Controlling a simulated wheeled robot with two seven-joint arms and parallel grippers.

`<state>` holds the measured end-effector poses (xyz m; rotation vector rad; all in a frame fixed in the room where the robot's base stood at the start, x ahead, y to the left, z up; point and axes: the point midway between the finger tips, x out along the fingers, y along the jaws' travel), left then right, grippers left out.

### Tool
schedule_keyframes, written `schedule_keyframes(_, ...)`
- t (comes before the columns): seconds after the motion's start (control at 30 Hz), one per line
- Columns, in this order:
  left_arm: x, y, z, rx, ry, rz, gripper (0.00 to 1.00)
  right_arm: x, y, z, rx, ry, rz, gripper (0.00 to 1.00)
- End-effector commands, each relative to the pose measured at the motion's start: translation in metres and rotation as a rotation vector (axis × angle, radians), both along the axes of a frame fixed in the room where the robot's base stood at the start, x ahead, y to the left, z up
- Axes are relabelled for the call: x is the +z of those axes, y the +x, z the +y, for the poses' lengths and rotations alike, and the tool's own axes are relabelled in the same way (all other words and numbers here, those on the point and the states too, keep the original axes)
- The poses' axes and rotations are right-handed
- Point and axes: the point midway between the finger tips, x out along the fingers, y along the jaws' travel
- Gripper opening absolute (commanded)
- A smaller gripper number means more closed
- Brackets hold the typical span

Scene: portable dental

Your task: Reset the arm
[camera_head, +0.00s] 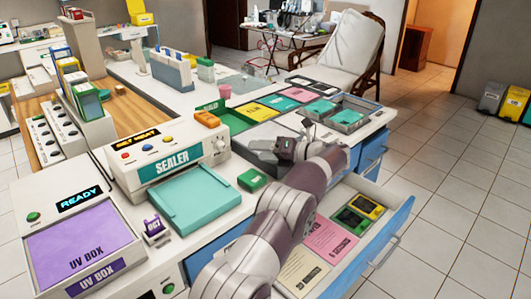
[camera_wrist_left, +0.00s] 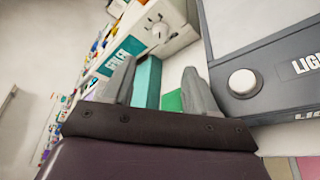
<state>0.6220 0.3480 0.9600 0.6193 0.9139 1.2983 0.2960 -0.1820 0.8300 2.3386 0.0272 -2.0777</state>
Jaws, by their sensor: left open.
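My left arm (camera_head: 290,200) comes in from the bottom and reaches over the counter, to the right of the sealer (camera_head: 170,163). My left gripper (camera_head: 262,150) is above the counter near a flat white and grey panel. In the left wrist view my left gripper (camera_wrist_left: 158,85) shows two grey fingers spread apart with nothing held between them. Beyond the fingers lie a teal surface (camera_wrist_left: 147,82) and a green item (camera_wrist_left: 172,100). My right gripper is not in view.
A grey unit with a white button (camera_wrist_left: 242,82) is close on the right in the wrist view. A green block (camera_head: 253,180) lies beside the sealer's teal tray (camera_head: 190,200). The UV box (camera_head: 80,240) stands at left. An open drawer (camera_head: 365,255) extends at right. Tiled floor beyond is clear.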

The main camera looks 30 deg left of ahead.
Motion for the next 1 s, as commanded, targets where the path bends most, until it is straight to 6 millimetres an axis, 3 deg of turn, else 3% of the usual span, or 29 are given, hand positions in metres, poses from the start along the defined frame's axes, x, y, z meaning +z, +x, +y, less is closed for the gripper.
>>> schedule_keyframes(0.23, 0.000, 0.000, 0.000, -0.001, 0.001, 0.001, 0.58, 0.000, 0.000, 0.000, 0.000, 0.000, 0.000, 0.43)
schedule_keyframes(0.33, 0.011, 0.009, 0.002, -0.077, 0.036, 0.034, 0.58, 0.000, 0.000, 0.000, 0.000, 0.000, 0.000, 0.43)
schedule_keyframes(0.47, 0.056, 0.049, -0.009, -0.487, 0.230, 0.266, 0.58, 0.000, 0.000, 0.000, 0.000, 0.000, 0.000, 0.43)
schedule_keyframes(0.5, 0.064, 0.061, -0.024, -0.676, 0.315, 0.398, 0.58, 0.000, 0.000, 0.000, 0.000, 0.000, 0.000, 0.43)
schedule_keyframes(0.57, 0.060, 0.065, -0.060, -0.979, 0.446, 0.637, 0.58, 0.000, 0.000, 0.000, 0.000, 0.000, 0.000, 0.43)
schedule_keyframes(0.63, 0.030, 0.039, -0.107, -1.334, 0.585, 0.949, 0.58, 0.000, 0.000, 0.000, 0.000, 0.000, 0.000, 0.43)
schedule_keyframes(0.73, -0.026, -0.035, -0.153, -1.738, 0.715, 1.324, 0.58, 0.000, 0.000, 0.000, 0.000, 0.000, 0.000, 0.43)
schedule_keyframes(0.8, -0.057, -0.089, -0.168, -1.941, 0.767, 1.519, 0.58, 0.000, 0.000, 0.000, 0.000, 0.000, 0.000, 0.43)
schedule_keyframes(0.97, -0.101, -0.200, -0.177, -2.282, 0.824, 1.844, 0.58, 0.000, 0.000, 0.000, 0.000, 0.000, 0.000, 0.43)
schedule_keyframes(1.0, -0.109, -0.225, -0.176, 2.352, -0.828, -1.909, 0.58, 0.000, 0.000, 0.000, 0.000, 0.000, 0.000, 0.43)
